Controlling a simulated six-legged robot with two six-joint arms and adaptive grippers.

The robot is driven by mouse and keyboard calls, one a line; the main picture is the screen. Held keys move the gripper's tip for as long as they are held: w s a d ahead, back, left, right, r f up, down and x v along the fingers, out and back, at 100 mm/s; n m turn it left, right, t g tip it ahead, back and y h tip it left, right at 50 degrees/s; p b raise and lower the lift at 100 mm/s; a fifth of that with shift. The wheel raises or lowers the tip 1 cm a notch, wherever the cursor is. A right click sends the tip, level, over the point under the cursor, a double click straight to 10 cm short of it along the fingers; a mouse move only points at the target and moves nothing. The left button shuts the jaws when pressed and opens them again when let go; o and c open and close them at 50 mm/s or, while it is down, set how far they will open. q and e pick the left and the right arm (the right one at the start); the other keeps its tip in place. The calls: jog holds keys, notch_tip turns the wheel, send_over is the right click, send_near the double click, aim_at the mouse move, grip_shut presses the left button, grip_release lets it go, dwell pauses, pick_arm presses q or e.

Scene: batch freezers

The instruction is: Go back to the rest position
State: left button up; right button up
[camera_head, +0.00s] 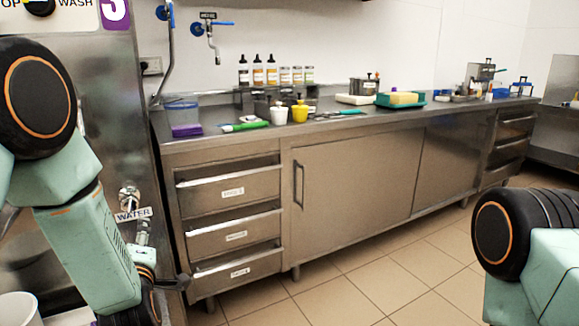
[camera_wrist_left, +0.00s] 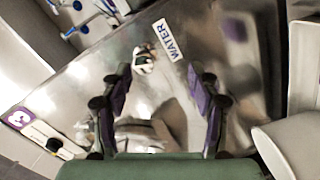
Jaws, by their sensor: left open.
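My left arm (camera_head: 88,245) comes in from the left in the head view and reaches down in front of the steel machine (camera_head: 112,110). In the left wrist view my left gripper (camera_wrist_left: 158,88) has its two purple-padded fingers wide apart with nothing between them. Beyond the fingers are the metal water tap (camera_wrist_left: 143,60) and the WATER label (camera_wrist_left: 168,40), both on the machine's steel front. The tap also shows beside my left forearm in the head view (camera_head: 130,196). My right arm (camera_head: 535,265) shows at the lower right; its gripper is out of the picture.
A white container (camera_wrist_left: 295,145) stands at the right of the left wrist view. A steel counter (camera_head: 225,143) with drawers runs along the wall, holding a yellow cup (camera_head: 300,114), a white cup (camera_head: 278,116), bottles and a green tray (camera_head: 400,104). The tiled floor (camera_head: 380,270) before it is clear.

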pick_arm(q)
jog(key=s+d+f+m+g+h+p, duration=0.1)
jog(key=s+d+f+m+g+h, duration=0.25)
jog(key=s+f+m, duration=0.45)
jog(key=s+d+f+m+g+h+p, duration=0.1)
jog(key=s+d+f+m+g+h, duration=0.3)
jog(key=s+f, duration=0.55)
jog(key=s+d+f+m+g, duration=0.1)
jog(key=s+f+g, duration=0.1)
jog(key=s, duration=0.5)
jog(key=s+d+f+m+g+p, duration=0.1)
jog(key=s+f+m+g, duration=0.1)
jog(key=s, duration=0.5)
jog(key=s+d+f+m+g+p, duration=0.1)
jog(key=s+d+f+m+g, duration=0.1)
jog(key=s, duration=0.6)
jog(key=shift+f+g, duration=0.55)
jog(key=shift+g, duration=0.3)
